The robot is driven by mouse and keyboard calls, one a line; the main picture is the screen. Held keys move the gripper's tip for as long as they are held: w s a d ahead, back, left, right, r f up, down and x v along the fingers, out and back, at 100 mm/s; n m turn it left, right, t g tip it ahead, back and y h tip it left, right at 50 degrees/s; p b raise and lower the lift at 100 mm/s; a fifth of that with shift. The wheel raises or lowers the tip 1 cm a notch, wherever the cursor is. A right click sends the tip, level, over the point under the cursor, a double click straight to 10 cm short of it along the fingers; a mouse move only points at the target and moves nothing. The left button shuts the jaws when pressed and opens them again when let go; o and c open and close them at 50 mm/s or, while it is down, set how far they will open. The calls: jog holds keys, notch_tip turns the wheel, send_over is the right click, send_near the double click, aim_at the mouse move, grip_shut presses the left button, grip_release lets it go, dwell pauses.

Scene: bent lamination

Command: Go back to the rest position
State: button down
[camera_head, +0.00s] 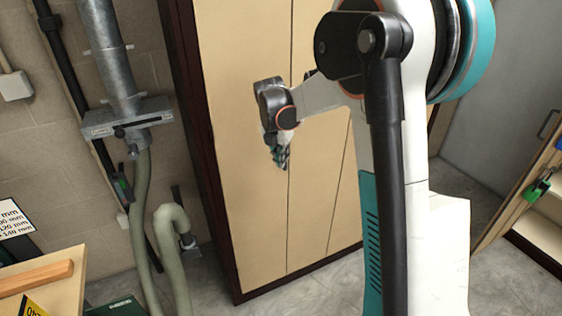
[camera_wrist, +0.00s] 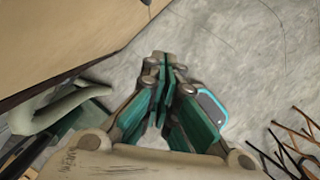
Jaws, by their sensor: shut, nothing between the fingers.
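My gripper (camera_head: 281,163) hangs from my wrist in the head view, in front of a tall light-wood cabinet (camera_head: 245,120). It points down and holds nothing. In the wrist view my gripper (camera_wrist: 166,68) has its green-padded fingers drawn together at the tips, with only grey floor (camera_wrist: 225,50) beyond them. My arm runs from the upper right of the head view down to the gripper.
A metal duct (camera_head: 110,60) and a pale hose (camera_head: 177,255) stand along the wall at left. A workbench (camera_head: 70,258) with a wooden piece is at the lower left. An open wooden door (camera_head: 520,200) is at right. Floor shows below the gripper.

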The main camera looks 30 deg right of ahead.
jog(key=s+a+r+m+t+y, duration=0.1)
jog(key=s+a+r+m, duration=0.35)
jog(key=s+m, duration=0.2)
jog(key=s+a+r+m+t, duration=0.2)
jog(key=s+a+r+m, duration=0.1)
jog(key=s+r+m, duration=0.3)
jog(key=s+a+f+m+t, duration=0.1)
jog(key=s+a+m, duration=0.1)
jog(key=s+m, duration=0.2)
jog(key=s+a+f+m+y, duration=0.1)
jog(key=s+m, duration=0.3)
jog(key=s, duration=0.4)
jog(key=s+a+f+m+t+b, duration=0.1)
jog(key=s+a+m, duration=0.2)
jog(key=s, duration=0.3)
jog(key=shift+a+m+t, duration=0.25)
jog(key=shift+m+t, duration=0.05)
jog(key=shift+m, duration=0.45)
